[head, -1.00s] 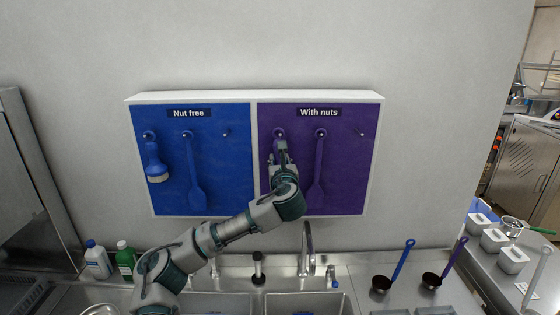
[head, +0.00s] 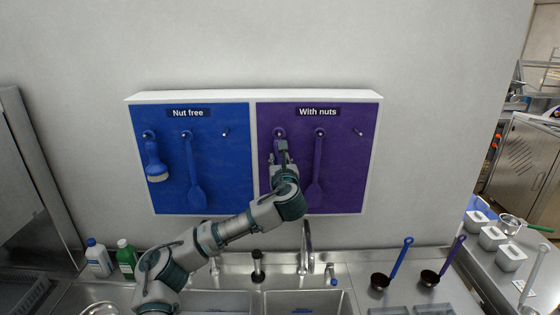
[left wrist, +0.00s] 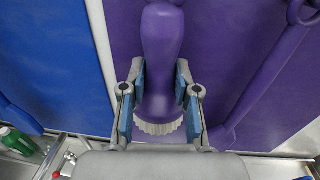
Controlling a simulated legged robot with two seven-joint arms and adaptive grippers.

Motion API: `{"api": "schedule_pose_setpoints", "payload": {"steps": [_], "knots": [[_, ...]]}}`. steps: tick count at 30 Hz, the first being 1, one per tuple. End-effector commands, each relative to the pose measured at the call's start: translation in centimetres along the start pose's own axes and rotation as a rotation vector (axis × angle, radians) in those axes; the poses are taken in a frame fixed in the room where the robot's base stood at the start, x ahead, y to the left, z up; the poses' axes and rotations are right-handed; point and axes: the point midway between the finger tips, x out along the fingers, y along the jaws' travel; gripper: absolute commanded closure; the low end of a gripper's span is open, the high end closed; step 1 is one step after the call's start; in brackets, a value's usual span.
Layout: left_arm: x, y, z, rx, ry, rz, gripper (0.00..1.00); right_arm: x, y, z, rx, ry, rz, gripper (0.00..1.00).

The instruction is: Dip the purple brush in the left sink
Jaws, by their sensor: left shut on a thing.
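The purple brush (left wrist: 161,40) hangs on the purple "With nuts" panel (head: 345,180), and its top shows at the left peg in the head view (head: 279,134). My left gripper (head: 281,157) is at the brush; in the left wrist view its two blue-padded fingers (left wrist: 160,98) are shut on the lower handle, one on each side. The pale bristles show below the fingers. My arm hides most of the brush in the head view. The left sink (head: 222,300) is below, partly behind my arm. My right gripper is not in view.
A purple spatula (head: 316,175) hangs just right of the brush. A blue brush (head: 154,160) and blue spatula (head: 194,170) hang on the blue panel. The faucet (head: 307,245) rises behind the sinks. Bottles (head: 98,258) stand at the left, ladles (head: 380,280) at the right.

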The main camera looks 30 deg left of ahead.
Motion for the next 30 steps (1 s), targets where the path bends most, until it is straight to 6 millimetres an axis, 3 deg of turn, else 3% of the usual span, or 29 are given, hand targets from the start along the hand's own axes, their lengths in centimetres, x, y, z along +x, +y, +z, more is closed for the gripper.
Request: {"api": "schedule_pose_setpoints", "payload": {"steps": [30], "knots": [[-1.3,0.1,0.2,0.0,-0.001,0.0,1.0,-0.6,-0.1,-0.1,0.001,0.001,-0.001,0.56]]}}
